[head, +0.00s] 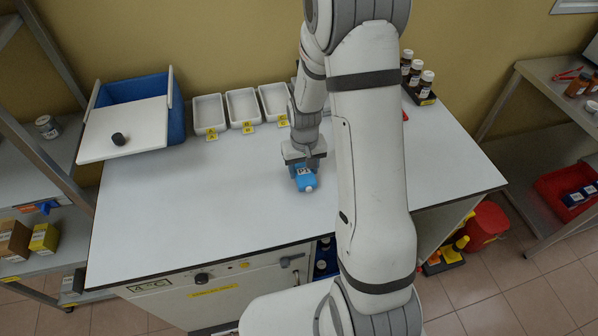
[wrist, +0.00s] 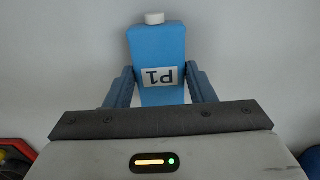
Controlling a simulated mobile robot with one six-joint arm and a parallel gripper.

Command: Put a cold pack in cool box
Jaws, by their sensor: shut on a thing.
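In the wrist view my gripper (wrist: 160,88) is shut on the cold pack (wrist: 160,50), one finger on each side, with the cap pointing away from me. I cannot tell whether the pack touches the bench. The blue cool box (head: 176,112) stands at the back left of the bench. A white lid (head: 122,130) with a dark knob lies tilted over it and covers most of its opening.
Three white trays (head: 208,112) with yellow tags stand along the back of the bench (head: 190,205). A rack of brown bottles (head: 425,98) is at the back right. Bench space between the pack and cool box is clear. Shelves (head: 40,150) stand at the left.

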